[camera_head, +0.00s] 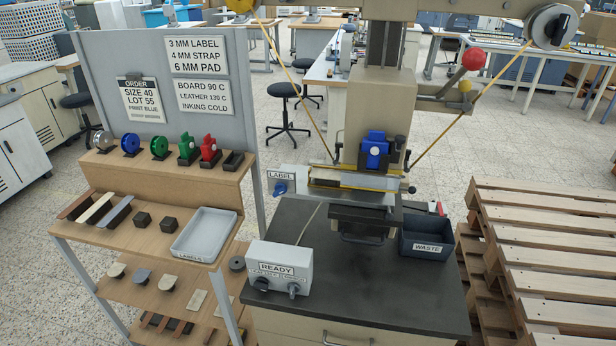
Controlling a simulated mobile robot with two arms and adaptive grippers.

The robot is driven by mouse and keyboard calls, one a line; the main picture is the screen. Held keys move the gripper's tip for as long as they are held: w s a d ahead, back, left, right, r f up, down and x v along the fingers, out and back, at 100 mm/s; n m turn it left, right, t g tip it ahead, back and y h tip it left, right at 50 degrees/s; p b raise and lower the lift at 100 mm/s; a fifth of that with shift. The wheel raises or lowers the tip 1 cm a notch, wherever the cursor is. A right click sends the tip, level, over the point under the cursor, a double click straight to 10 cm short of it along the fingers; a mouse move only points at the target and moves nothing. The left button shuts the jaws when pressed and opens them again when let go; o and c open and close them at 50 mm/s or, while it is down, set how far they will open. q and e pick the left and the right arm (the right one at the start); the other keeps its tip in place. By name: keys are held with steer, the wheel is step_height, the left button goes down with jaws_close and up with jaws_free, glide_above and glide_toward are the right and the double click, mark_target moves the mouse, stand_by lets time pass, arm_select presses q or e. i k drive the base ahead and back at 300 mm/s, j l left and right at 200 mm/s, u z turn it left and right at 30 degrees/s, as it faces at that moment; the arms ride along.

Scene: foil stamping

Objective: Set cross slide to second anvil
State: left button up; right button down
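The stamping press (379,105) stands on a black-topped bench. Below its head, a dark block with a handle (362,225) sits low under the beige plate; I cannot tell for certain whether this is the cross slide or an anvil. A blue knob (280,188) sits beside a "LABEL" sign at the left of the head. A blue-bodied piece (374,150) is mounted at the front of the head. The slide's position marks are too small to read. Neither of my grippers shows in this view.
A grey box marked "READY" (281,266) with two knobs stands at the bench's front left. A dark "WASTE" bin (426,237) stands right. A shelf unit with foil rolls, blocks and a grey tray (205,234) is left; wooden pallets (548,250) are right. The front right benchtop is clear.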

mark_target(295, 177)
steer(key=j+u, duration=0.2)
steer(key=j, duration=0.55)
steer(key=j+u, duration=0.15)
steer(key=j, duration=0.55)
steer(key=i+j+u, duration=0.2)
steer(key=j, duration=0.5)
steer(key=k, duration=0.05)
